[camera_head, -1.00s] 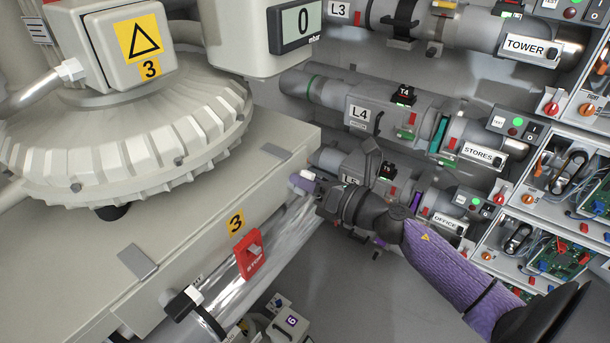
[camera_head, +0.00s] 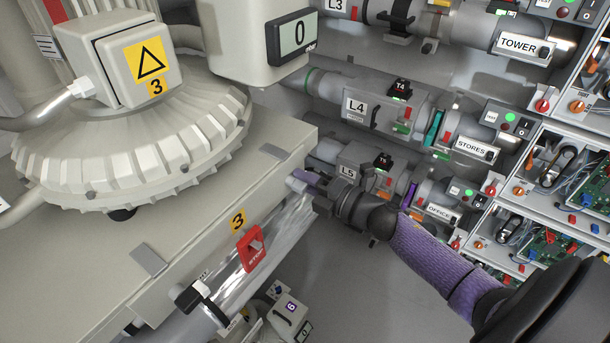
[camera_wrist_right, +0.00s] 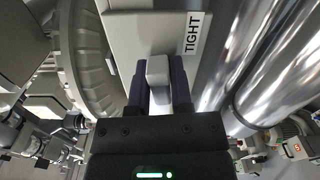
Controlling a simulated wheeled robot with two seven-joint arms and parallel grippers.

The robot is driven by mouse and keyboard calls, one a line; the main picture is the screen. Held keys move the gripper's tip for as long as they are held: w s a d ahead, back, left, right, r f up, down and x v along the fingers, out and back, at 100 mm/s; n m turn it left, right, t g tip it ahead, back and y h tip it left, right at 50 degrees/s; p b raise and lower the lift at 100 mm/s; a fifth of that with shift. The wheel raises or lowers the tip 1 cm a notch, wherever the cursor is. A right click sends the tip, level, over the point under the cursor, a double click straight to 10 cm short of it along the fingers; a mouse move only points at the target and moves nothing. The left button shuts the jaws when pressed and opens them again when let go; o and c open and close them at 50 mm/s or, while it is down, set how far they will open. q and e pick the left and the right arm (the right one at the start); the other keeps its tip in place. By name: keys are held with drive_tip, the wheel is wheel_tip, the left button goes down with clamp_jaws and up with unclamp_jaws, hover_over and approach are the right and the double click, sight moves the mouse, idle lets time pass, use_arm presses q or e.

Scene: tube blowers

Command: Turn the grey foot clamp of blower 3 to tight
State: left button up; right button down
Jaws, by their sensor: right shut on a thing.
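Blower 3 (camera_head: 130,150) is the large pale housing with a ribbed ring, on a cream base box (camera_head: 60,270) marked 3. Its grey foot clamp (camera_wrist_right: 158,72) shows as a small light-grey block between my right gripper's dark fingers in the right wrist view. A label reading TIGHT (camera_wrist_right: 193,34) is on the pale face just beyond it, to the right. My right gripper (camera_head: 306,184) is at the far right end of the base box, shut on the clamp; it also shows in the right wrist view (camera_wrist_right: 158,92). Its fingers partly hide the clamp. My left gripper is out of view.
Pipes labelled L4 (camera_head: 355,106) and L5 (camera_head: 348,172) run behind my right arm. Open electronics boxes (camera_head: 540,190) stand at right.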

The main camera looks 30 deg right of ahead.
drive_tip(key=shift+f+m, duration=0.1)
drive_tip(key=shift+m, duration=0.5)
drive_tip(key=c, duration=0.6)
unclamp_jaws()
drive_tip(key=shift+o, duration=0.2)
drive_tip(key=shift+s, duration=0.1)
drive_tip(key=v, duration=0.9)
drive_tip(key=shift+s+d, duration=0.25)
drive_tip(key=shift+s, duration=0.1)
